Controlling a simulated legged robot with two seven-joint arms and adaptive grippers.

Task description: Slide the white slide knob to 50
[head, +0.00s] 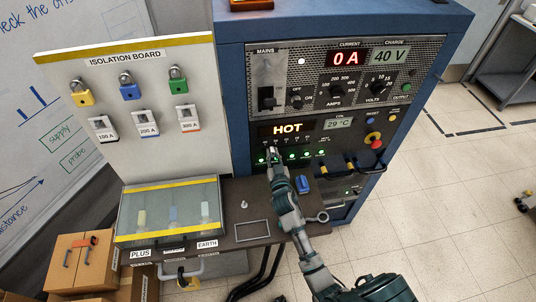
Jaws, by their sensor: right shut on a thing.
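My left gripper is not in view.
Black handles and a red-yellow button (373,139) are right of the gripper. The isolation board (140,135) with padlocks stands left.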

